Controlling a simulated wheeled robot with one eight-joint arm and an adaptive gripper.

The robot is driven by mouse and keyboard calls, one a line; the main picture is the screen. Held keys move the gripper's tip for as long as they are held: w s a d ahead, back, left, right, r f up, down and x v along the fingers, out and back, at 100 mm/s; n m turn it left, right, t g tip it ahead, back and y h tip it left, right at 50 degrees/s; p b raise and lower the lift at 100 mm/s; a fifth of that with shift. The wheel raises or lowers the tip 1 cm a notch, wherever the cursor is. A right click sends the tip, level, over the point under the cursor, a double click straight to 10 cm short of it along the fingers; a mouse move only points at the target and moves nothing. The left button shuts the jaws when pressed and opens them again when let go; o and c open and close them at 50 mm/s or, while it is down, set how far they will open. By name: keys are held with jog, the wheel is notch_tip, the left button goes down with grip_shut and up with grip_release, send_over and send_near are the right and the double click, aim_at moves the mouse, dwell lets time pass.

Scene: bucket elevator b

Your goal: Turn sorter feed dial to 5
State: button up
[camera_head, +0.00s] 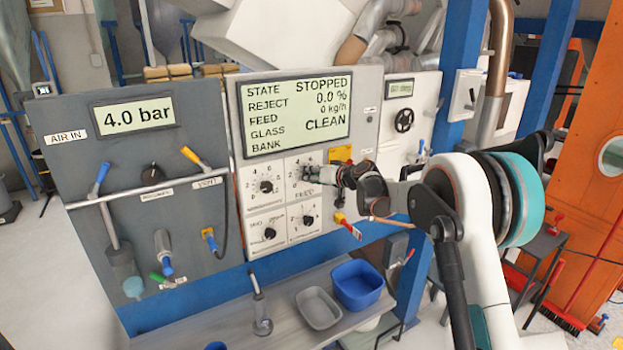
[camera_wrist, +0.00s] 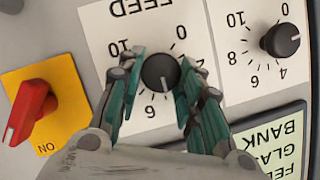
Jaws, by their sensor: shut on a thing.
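The feed dial (camera_wrist: 160,72) is a round black knob on a white plate marked FEED, upside down in the wrist view. The numerals 0, 6 and 10 show around it; others are covered by my fingers. A pale mark on the knob seems to point toward the lower side, but I cannot read its exact value. My gripper (camera_wrist: 160,84) has one teal fingertip on each side of the knob and is shut on it. In the head view my gripper (camera_head: 312,174) reaches the upper right dial plate (camera_head: 294,167) and covers most of the knob.
Another dial (camera_wrist: 280,40) sits close beside it. A red switch (camera_wrist: 32,110) on a yellow plate is on the other side. A red-handled lever (camera_head: 347,225) hangs below my gripper. Bins (camera_head: 357,284) stand on the shelf.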

jog(key=o, duration=1.1)
jog(key=shift+c, duration=0.2)
jog(key=v, duration=1.2)
jog(key=shift+f, duration=0.1)
jog(key=shift+s, duration=0.1)
